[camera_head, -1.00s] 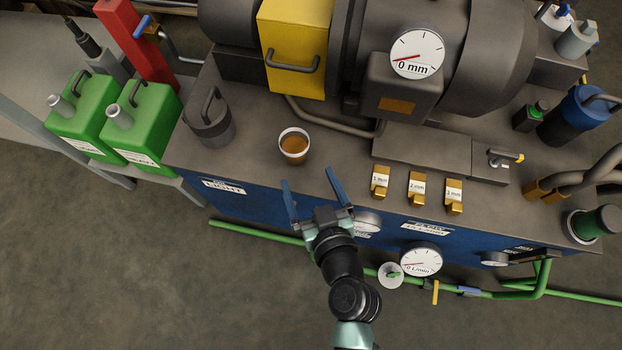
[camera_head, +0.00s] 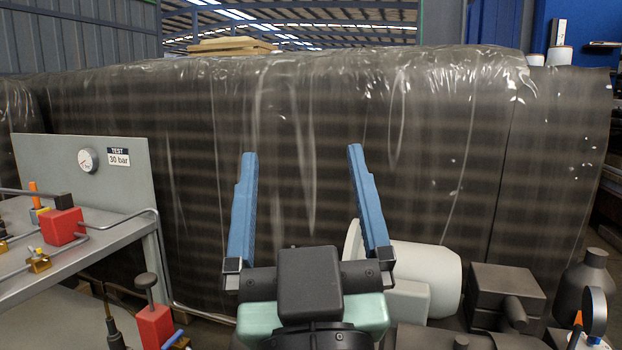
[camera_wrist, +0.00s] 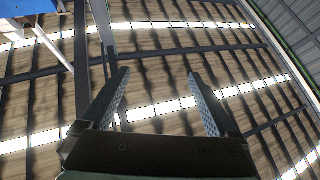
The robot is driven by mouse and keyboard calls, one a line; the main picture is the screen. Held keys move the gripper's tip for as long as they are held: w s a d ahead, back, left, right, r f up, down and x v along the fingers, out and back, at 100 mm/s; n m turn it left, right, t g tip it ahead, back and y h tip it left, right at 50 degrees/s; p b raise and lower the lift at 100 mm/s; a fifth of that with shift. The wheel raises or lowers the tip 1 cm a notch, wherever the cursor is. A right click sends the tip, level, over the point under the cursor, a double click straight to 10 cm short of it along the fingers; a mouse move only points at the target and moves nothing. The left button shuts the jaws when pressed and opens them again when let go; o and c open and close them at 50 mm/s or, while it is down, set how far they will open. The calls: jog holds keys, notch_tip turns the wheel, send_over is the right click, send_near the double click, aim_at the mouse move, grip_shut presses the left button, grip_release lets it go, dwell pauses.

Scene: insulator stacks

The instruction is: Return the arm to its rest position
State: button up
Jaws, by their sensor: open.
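My gripper (camera_head: 303,200) stands upright in the lower middle of the head view. Its two blue fingers are spread wide apart with nothing between them. In the wrist view my gripper (camera_wrist: 160,100) also shows open and empty, with the hall's roof beams and bright roof strips behind it. The wrist camera faces up at the roof. My arm below the gripper is mostly cut off by the head view's bottom edge.
Large plastic-wrapped stacks (camera_head: 290,130) fill the background. At left is a grey bench with a gauge panel (camera_head: 120,175) and red valve blocks (camera_head: 62,226). A pale cylinder (camera_head: 430,270) and dark machine parts (camera_head: 507,290) stand at lower right, close to my gripper.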

jog(key=s+r+m+t+h, duration=0.2)
jog(key=s+r, duration=0.3)
jog(key=r, duration=0.3)
jog(key=shift+s+d+r+t, duration=0.25)
jog(key=shift+s+r+t, duration=0.05)
jog(key=shift+s, duration=0.1)
notch_tip(320, 180, up, 27)
jog(key=p, duration=2.7)
jog(key=shift+r, duration=0.15)
